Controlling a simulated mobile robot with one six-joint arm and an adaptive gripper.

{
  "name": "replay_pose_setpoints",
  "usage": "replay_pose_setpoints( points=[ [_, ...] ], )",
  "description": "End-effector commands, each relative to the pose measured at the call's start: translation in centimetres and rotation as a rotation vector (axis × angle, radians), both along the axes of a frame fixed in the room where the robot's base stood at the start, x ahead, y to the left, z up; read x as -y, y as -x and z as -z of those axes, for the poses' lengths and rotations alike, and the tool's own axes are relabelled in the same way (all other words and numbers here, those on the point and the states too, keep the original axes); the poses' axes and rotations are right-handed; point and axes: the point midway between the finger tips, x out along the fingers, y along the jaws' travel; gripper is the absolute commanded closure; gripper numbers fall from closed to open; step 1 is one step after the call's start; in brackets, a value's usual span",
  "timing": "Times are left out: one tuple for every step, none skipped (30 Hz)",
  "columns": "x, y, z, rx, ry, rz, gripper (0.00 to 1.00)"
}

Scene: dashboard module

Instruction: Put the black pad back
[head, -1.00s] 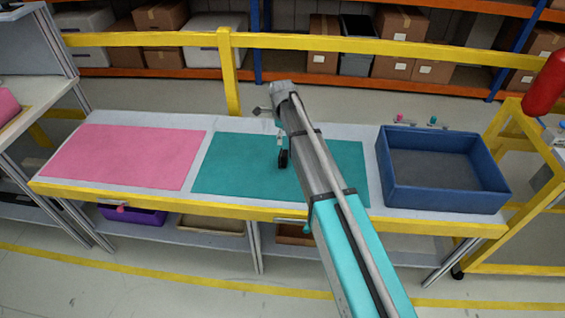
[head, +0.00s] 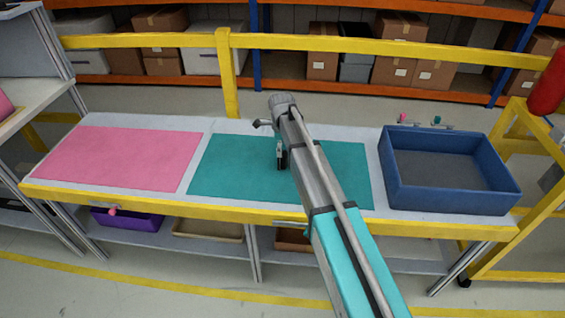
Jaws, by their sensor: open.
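No black pad can be made out for certain. The blue bin (head: 450,202) on the right of the table has a dark grey floor, and I cannot tell whether a pad lies on it. My gripper (head: 282,164) points down over the teal mat (head: 228,170) in the middle of the table. It is open, with nothing seen between its small dark fingers. My arm hides the right part of the teal mat. The pink mat (head: 120,158) on the left is bare.
A yellow rail (head: 160,40) runs behind the table, with shelves of cardboard boxes (head: 400,27) beyond. A yellow frame with a red cylinder (head: 548,85) stands at the right. A purple bin (head: 128,219) and shallow trays sit on the shelf below.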

Motion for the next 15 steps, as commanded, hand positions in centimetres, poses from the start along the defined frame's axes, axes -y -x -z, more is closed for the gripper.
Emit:
replay_pose_setpoints(
  points=[
    [-0.02,0.01,-0.02,0.0,0.0,0.0,0.0],
    [-0.02,0.01,-0.03,0.0,0.0,0.0,0.0],
    [-0.03,0.01,-0.04,0.0,0.0,0.0,0.0],
    [-0.03,0.01,-0.04,0.0,0.0,0.0,0.0],
    [-0.03,0.02,-0.04,0.0,0.0,0.0,0.0],
    [-0.04,0.01,-0.04,0.0,0.0,-0.001,0.0],
    [-0.04,0.01,-0.03,0.0,0.0,-0.001,0.0],
    [-0.04,0.01,-0.01,0.0,0.0,-0.001,0.0],
    [-0.05,0.02,0.04,0.0,0.0,-0.001,0.0],
    [-0.04,0.02,0.1,0.0,0.0,-0.001,0.0],
    [-0.05,0.03,0.18,0.0,0.0,-0.001,0.0],
    [-0.03,0.05,0.32,0.0,0.0,-0.001,0.0],
    [-0.02,0.06,0.45,0.0,0.0,-0.001,0.0],
    [-0.01,0.07,0.59,0.0,0.0,-0.001,0.0],
    [0.02,0.08,0.82,0.0,0.0,-0.001,0.0]
  ],
)
